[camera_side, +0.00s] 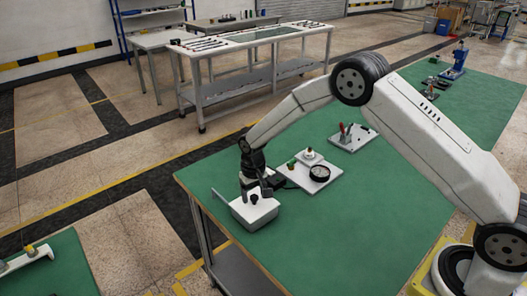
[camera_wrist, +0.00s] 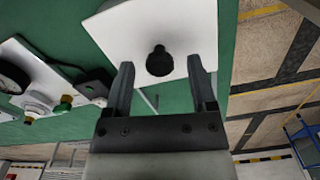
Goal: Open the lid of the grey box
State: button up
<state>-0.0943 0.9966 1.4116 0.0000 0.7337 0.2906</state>
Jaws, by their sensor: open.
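The grey box (camera_side: 262,217) stands near the front left corner of the green table. Its pale lid (camera_side: 238,205) lies flat on top and looks closed. A black knob (camera_side: 254,199) stands up from the lid. In the wrist view the lid (camera_wrist: 130,30) fills the top middle, with the knob (camera_wrist: 159,61) near its lower edge. My gripper (camera_side: 255,188) is just above the lid, pointing down. In the wrist view my gripper (camera_wrist: 161,68) is open, with a fingertip on either side of the knob and gaps between. I cannot tell whether the fingertips are level with the knob.
A white plate (camera_side: 306,183) with a round black-rimmed gauge (camera_side: 320,172) and fittings lies right of the box. A plate with a red-handled clamp (camera_side: 345,133) is farther back. The table's left edge is close to the box. The green table's front middle is clear.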

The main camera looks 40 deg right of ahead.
jog(key=shift+c, duration=0.3)
grip_shut()
dwell(1.1)
